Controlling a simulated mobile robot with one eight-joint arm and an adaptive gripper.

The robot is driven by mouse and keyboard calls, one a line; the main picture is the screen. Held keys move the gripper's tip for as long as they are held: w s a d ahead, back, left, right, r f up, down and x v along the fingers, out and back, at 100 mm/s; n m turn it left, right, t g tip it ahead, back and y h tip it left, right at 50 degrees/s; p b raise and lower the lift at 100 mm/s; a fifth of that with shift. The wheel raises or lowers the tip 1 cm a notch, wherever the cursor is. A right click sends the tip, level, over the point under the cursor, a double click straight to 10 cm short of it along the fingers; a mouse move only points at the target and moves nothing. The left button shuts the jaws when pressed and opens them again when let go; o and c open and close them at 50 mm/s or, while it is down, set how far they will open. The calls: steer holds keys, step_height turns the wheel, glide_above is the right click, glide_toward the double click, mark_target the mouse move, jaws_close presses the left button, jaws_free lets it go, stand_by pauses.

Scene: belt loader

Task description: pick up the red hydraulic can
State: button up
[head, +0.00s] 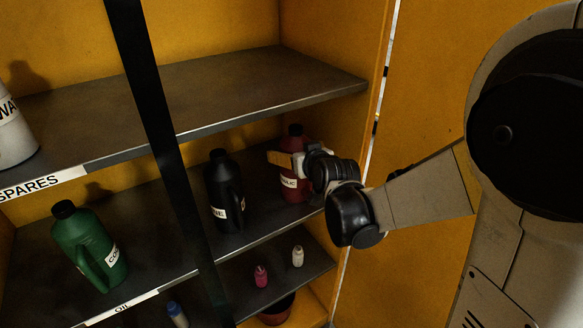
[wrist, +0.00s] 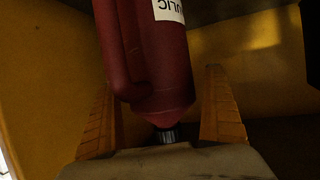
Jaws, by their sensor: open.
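The red hydraulic can (head: 295,187) stands upright at the right end of the middle shelf, with a dark cap and a white label. My arm's end partly hides it in the head view. My gripper (head: 283,160) is at the can's upper part. In the wrist view the can (wrist: 160,60) appears upside down, with its handle on the left and its dark cap near the palm. The open yellow fingers of my gripper (wrist: 165,110) stand on both sides of the can's top, with a visible gap on each side.
A black can (head: 222,190) stands left of the red one, and a green can (head: 88,240) farther left. A dark upright post (head: 150,100) crosses in front of the shelves. The upper shelf (head: 230,85) lies above. Small bottles (head: 261,276) stand on the lower shelf.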

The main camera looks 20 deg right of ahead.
steer(key=shift+w, duration=0.1)
steer(key=c, duration=1.5)
steer(key=shift+r, duration=0.1)
